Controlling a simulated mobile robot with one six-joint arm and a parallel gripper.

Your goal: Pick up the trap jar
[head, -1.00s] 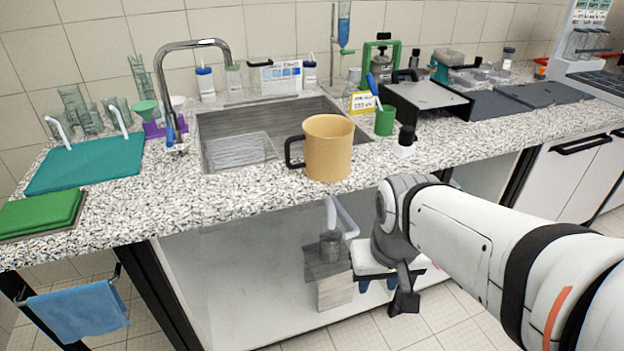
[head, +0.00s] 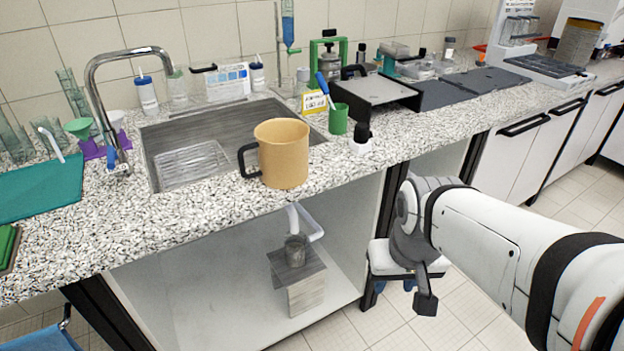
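A small grey jar (head: 296,250), likely the trap jar, stands upright on a grey stand (head: 303,291) in the open cabinet under the sink. A pale curved drain pipe (head: 309,220) comes down just above it; I cannot tell whether they touch. My gripper (head: 425,303) hangs pointing down to the right of the jar and stand, in front of the counter and apart from both. Its fingers are seen edge-on, so their opening is hidden. Nothing shows held in it.
A tan mug (head: 283,153) stands near the counter's front edge (head: 230,216), above the cabinet. The sink (head: 165,140) is behind it. A white-topped stool (head: 385,258) is close behind my gripper. The cabinet floor (head: 215,300) left of the stand is clear.

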